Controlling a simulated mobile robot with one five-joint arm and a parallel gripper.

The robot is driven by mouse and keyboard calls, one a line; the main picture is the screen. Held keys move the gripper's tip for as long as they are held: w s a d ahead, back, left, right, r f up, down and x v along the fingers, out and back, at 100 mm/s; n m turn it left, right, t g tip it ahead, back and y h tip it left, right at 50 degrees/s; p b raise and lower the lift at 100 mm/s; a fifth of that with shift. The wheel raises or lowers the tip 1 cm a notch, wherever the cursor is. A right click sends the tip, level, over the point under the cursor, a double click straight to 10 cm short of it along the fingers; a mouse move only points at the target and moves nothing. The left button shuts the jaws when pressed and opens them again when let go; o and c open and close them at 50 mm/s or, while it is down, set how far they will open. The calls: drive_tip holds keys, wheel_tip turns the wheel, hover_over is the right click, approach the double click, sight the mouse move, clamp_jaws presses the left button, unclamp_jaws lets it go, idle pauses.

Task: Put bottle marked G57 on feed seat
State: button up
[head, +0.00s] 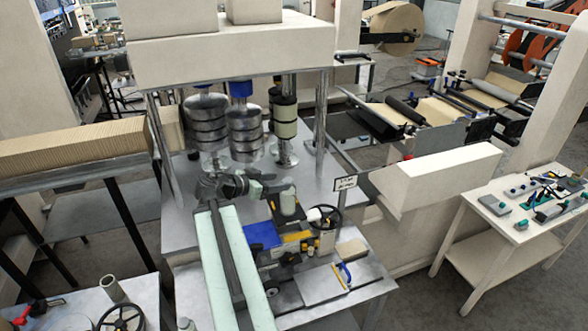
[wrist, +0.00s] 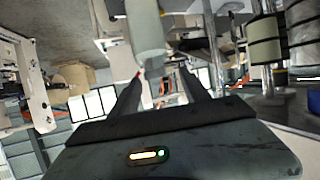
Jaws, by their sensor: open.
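A pale grey-green cylinder, perhaps a bottle (head: 287,203), stands among the items on the metal machine table in the head view. No G57 mark can be read on it. My gripper (head: 276,191) is at its upper part. In the wrist view my gripper (wrist: 165,85) is open, its two dark fingers apart. A pale grey-green cylinder (wrist: 146,32) with a narrower end shows ahead of the fingers, toward the left one. I cannot tell whether they touch. I cannot pick out the feed seat for certain.
Stacked metal rollers (head: 206,122) and a dark-and-cream column (head: 286,118) stand behind my gripper. A blue box (head: 263,236), a black handwheel (head: 326,217) and a metal plate (head: 320,284) with small tools crowd the front. A small white sign (head: 345,183) is at the right.

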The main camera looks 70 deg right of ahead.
drive_tip(key=shift+w+a+r+p, duration=0.2)
drive_tip(key=shift+w+a+r, duration=0.15)
drive_tip(key=shift+w+a, duration=0.3)
drive_tip(key=shift+w+a+r+p, duration=0.2)
drive_tip(key=shift+w+a+r, duration=0.15)
drive_tip(key=shift+w+a, duration=0.3)
